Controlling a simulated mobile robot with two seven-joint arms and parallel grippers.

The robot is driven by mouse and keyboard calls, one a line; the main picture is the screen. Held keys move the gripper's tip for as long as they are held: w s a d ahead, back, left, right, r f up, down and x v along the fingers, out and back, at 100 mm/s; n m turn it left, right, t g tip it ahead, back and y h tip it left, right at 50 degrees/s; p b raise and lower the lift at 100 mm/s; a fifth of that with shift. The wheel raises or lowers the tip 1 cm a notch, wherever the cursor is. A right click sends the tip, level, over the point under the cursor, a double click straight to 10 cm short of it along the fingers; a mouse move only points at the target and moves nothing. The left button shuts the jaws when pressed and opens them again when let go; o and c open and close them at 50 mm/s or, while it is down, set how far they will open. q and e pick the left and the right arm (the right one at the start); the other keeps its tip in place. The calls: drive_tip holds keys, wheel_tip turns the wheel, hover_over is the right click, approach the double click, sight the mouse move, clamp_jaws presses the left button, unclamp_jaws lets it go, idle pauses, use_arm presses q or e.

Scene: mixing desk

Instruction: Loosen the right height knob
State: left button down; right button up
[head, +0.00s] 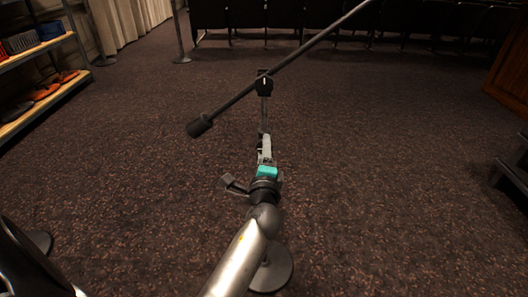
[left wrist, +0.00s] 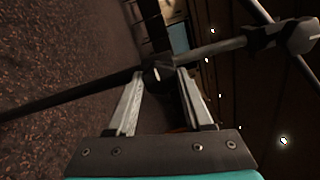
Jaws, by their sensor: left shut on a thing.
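A dark microphone stand has a boom (head: 305,50) slanting up to the right, with a black counterweight (head: 200,126) at its lower left end. Its upright pole (head: 264,112) runs down behind my arm to a round base (head: 276,272). My left gripper (head: 265,138) is at the pole, below the boom joint (head: 264,85). In the left wrist view, the dark height knob (left wrist: 158,74) on the pole lies between the tips of my left gripper (left wrist: 160,80), which is shut on it. In the head view the gripper hides the knob. My right gripper is not in view.
A shelf (head: 42,48) with bins and orange items stands at the far left. A row of dark chairs (head: 300,18) lines the back. The carpet (head: 400,170) around the stand is mostly clear.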

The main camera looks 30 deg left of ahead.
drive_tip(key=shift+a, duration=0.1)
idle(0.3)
use_arm(q)
drive_tip(key=shift+c, duration=1.5)
unclamp_jaws()
